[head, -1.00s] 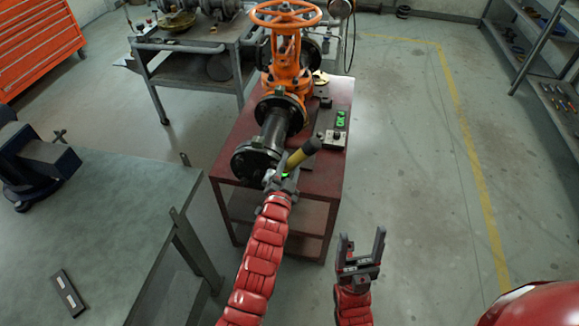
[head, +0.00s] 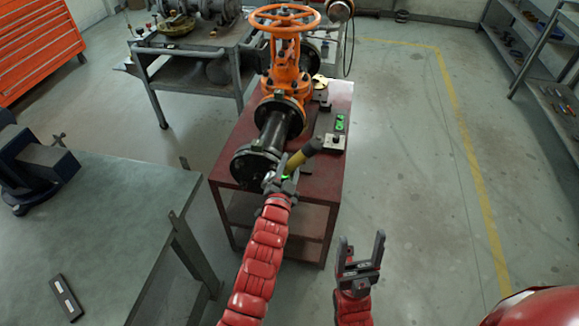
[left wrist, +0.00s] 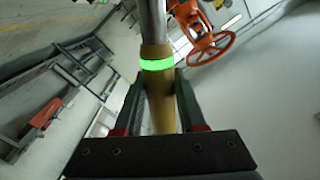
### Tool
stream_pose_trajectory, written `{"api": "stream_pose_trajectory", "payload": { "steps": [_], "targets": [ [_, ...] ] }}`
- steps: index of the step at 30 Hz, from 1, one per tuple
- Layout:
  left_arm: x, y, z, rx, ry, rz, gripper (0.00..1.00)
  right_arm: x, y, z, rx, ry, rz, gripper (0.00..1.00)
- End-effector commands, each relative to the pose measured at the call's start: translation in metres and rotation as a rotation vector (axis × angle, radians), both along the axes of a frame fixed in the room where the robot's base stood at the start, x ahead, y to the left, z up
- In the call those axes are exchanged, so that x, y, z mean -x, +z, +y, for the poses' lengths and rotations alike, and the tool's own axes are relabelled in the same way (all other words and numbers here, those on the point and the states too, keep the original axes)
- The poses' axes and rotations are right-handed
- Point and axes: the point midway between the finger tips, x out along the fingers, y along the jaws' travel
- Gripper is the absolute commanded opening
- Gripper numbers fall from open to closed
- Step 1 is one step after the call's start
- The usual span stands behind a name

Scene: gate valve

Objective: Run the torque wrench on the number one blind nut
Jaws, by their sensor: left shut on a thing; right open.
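The torque wrench (head: 301,159) has a yellow grip with a black end, tilted up to the right in the head view. My left gripper (head: 279,182) is shut on it beside the near flange. In the left wrist view the wrench (left wrist: 157,88) runs between the fingers, with a lit green ring above the yellow part and a grey shaft beyond. The dark near flange (head: 252,163) is on the pipe end of the orange gate valve (head: 287,70). The nuts are too small to tell apart, and the wrench's working end is hidden. My right gripper (head: 359,255) is open and empty.
The valve stands on a dark red table (head: 328,178), with a small box with green lights (head: 339,123) on its right side. A grey workbench (head: 115,215) with a vise (head: 35,165) is at the left. The floor at right is clear.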

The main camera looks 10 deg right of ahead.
Motion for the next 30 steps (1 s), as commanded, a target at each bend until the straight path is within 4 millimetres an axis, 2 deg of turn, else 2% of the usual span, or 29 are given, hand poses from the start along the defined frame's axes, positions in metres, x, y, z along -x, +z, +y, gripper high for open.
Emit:
{"api": "stream_pose_trajectory", "payload": {
  "steps": [21,30],
  "targets": [
    [-0.026,0.003,-0.009,0.003,-0.001,-0.008,0.00,0.000,-0.015,0.000,0.000,0.000,0.000,0.69],
    [-0.029,0.003,-0.009,0.002,-0.001,-0.006,0.00,0.000,-0.015,0.000,0.000,0.000,0.000,0.69]
  ]
}}
